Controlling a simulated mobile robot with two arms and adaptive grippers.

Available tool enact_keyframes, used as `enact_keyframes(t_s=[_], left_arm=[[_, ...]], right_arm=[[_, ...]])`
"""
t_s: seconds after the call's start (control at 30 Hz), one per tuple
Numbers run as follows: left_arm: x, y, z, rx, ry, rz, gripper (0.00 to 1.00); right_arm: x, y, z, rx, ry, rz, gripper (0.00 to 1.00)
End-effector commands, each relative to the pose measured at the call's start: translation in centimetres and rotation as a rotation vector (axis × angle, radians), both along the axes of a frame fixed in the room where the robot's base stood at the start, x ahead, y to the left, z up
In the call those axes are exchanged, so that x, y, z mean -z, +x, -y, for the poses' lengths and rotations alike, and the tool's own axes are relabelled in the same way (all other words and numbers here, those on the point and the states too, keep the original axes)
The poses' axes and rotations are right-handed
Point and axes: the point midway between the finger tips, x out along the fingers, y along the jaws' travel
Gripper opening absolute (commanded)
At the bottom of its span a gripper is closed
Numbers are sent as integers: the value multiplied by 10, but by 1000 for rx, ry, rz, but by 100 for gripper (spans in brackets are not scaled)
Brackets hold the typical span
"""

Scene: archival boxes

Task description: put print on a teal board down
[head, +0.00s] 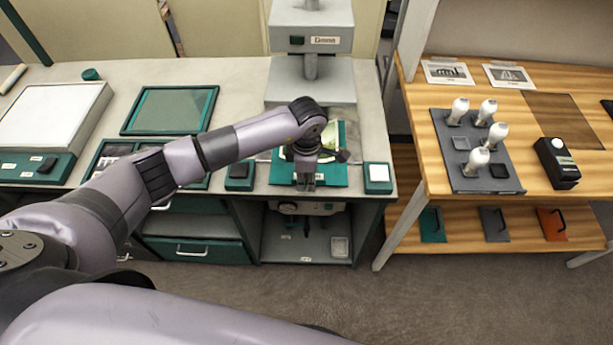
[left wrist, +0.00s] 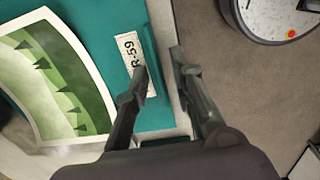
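The teal board (head: 335,175) lies flat on the grey counter below my left arm. The green print (head: 334,132) lies on it, partly hidden by my wrist. In the left wrist view the print (left wrist: 60,85) shows pale borders and dark pointed shapes. The board (left wrist: 105,45) has a white label reading R-59 and a raised teal lip on its edge. My left gripper (left wrist: 160,62) is open, with one finger over the board side and the other over the counter-edge side of the lip. A gap shows between the fingers, and I cannot tell whether either touches. My right gripper is not in view.
A grey column stand (head: 310,85) rises behind the board. Small teal-edged blocks (head: 378,174) sit on either side. A teal frame (head: 172,110) and a white light panel (head: 50,115) are to the left. A wooden table (head: 440,160) with white bulbs stands right, across a floor gap.

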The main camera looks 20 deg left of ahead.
Motion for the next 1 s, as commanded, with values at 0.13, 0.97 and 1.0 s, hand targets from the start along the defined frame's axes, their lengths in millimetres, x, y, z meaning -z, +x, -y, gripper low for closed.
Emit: enact_keyframes(t_s=[0.13, 0.97, 1.0], left_arm=[[0, 0, 0, 0, 0, 0, 25], [-110, -1, 1, 0, 0, 3, 25], [-114, -1, 1, 0, 0, 3, 25]], right_arm=[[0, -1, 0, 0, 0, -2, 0], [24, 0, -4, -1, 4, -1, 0], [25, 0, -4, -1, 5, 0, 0]])
